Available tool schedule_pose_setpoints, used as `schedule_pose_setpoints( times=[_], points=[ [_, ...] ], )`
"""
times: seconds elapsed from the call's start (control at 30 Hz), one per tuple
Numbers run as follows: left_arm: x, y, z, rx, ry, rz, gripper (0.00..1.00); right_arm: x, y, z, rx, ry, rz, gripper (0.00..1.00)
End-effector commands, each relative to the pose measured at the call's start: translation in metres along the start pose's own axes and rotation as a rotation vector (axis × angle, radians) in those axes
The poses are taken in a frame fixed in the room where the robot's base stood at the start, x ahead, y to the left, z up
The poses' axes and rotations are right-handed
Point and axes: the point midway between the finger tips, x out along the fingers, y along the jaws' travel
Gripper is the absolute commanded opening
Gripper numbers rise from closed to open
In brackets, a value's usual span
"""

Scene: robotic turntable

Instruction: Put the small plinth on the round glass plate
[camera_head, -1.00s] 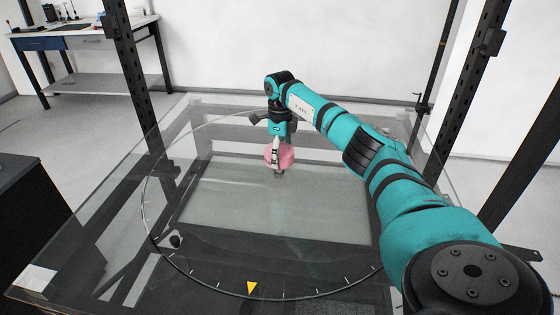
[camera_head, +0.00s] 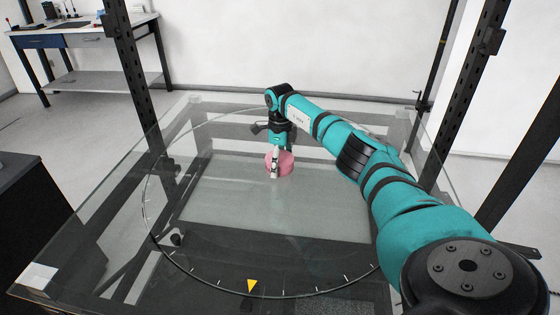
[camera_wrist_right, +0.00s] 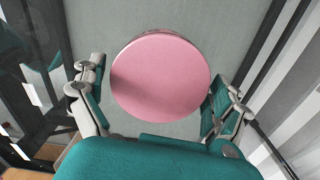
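The small plinth (camera_head: 287,161) is a pink round disc over the back middle of the glass plate. The round glass plate (camera_head: 190,283) is clear, with a dark rim line, white tick marks and a yellow triangle at the front. My right gripper (camera_head: 275,172) is above and around the plinth, pointing down. In the right wrist view, the plinth's flat pink face (camera_wrist_right: 160,76) lies between the two fingers (camera_wrist_right: 158,112), which are at its sides. I cannot tell whether its underside touches the glass. My left gripper is not in view.
Dark upright posts (camera_head: 137,85) flank the glass table. A workbench (camera_head: 85,30) stands at the back left, and a dark cabinet (camera_head: 30,205) at the left. The front and left of the plate are clear. My right arm spans the right side.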

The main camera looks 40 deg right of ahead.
Motion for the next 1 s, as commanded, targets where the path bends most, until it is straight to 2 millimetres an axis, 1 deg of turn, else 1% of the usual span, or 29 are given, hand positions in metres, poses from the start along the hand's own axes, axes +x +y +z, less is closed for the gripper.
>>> schedule_pose_setpoints(
  times=[0.17, 0.23, 0.33, 0.47, 0.6, 0.7, 0.83, 1.0],
  points=[
    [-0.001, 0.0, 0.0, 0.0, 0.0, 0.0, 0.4, -0.001, 0.0, 0.0, 0.0, 0.0, 0.0, 1.0],
    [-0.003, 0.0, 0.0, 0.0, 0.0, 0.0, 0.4, -0.004, 0.0, 0.0, 0.0, -0.001, 0.0, 1.0],
    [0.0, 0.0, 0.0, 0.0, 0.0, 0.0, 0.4, -0.013, -0.001, 0.0, 0.0, -0.003, -0.002, 1.0],
    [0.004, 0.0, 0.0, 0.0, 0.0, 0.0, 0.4, -0.037, -0.001, 0.001, -0.001, -0.004, -0.003, 1.0],
    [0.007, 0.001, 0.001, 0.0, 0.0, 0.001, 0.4, -0.069, -0.001, 0.001, 0.0, -0.004, -0.003, 1.0],
    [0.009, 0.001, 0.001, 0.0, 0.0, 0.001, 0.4, -0.09, -0.001, 0.001, 0.0, -0.004, -0.003, 1.0],
    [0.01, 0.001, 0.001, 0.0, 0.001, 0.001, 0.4, -0.11, 0.0, 0.001, 0.0, -0.003, -0.001, 1.0],
    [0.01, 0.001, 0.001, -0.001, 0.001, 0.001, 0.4, -0.122, 0.0, 0.001, 0.0, -0.001, 0.0, 1.0]
  ],
)
